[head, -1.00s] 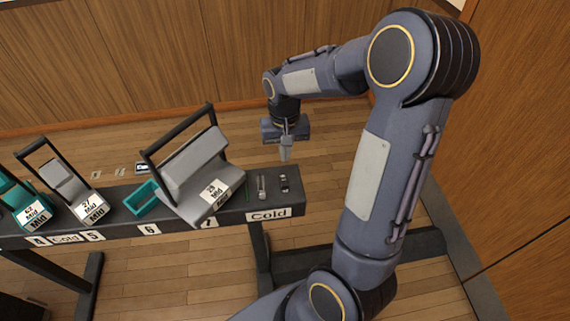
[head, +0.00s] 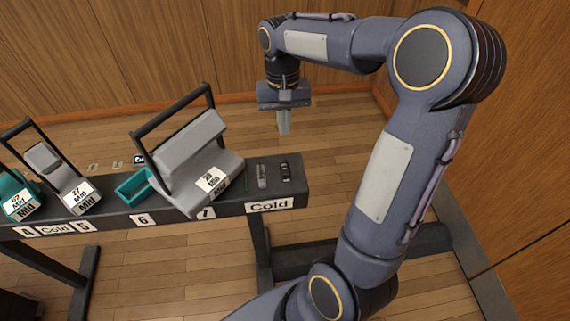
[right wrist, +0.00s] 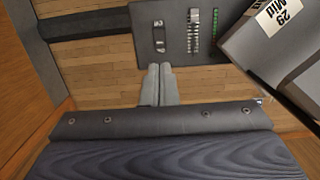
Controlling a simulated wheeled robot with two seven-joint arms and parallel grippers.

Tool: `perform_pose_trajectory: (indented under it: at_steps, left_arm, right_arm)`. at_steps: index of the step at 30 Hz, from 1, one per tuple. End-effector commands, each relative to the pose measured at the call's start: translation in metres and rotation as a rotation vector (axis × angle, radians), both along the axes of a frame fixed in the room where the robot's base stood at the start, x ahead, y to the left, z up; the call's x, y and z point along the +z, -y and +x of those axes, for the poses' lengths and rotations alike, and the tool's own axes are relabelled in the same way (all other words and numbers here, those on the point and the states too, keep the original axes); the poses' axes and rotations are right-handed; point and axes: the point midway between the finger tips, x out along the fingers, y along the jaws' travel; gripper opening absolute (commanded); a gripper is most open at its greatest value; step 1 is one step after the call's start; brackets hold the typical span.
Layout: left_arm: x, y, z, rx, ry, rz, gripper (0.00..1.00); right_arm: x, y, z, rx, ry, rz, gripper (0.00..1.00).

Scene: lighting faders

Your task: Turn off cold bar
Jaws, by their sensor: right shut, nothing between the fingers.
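The dark bar (head: 235,207) crosses the left half of the head view, with a white "Cold" label (head: 269,205) on the front of its right end. A grey lamp unit marked "29 Mid" (head: 200,165) sits on it. On the bar's right end lie a dark small fitting (head: 285,172), a silver strip (head: 262,176) and a green strip (head: 246,182). My right gripper (head: 284,132) is shut and empty, pointing down above and beyond the bar's right end. In the right wrist view its fingertips (right wrist: 159,67) appear close to the dark fitting (right wrist: 159,36). My left gripper is not in view.
A second grey unit marked "27 Mid" (head: 66,185) and a teal unit (head: 17,202) stand further left. An open teal tray (head: 134,187) lies between the units. Wooden walls close off the back and right; the floor right of the bar is open.

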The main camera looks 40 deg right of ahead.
Motion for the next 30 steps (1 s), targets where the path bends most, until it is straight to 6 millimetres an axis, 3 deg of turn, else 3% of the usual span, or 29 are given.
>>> perform_pose_trajectory:
  at_steps: [1, 3, 17, 20, 30]
  left_arm:
    - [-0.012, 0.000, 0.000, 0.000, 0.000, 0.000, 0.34]
    - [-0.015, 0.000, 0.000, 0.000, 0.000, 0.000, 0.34]
    - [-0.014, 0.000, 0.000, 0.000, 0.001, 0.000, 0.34]
    - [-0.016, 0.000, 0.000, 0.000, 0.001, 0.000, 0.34]
    - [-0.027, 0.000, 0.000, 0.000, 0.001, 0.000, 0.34]
  right_arm:
    - [-0.005, 0.000, 0.001, -0.001, -0.003, 0.004, 0.00]
    - [-0.002, 0.000, 0.000, -0.001, -0.012, 0.009, 0.00]
    - [-0.004, -0.001, -0.001, 0.001, -0.019, 0.011, 0.00]
    - [-0.016, -0.002, -0.003, 0.002, -0.020, 0.011, 0.00]
    - [-0.088, -0.006, -0.011, 0.001, -0.022, 0.011, 0.00]
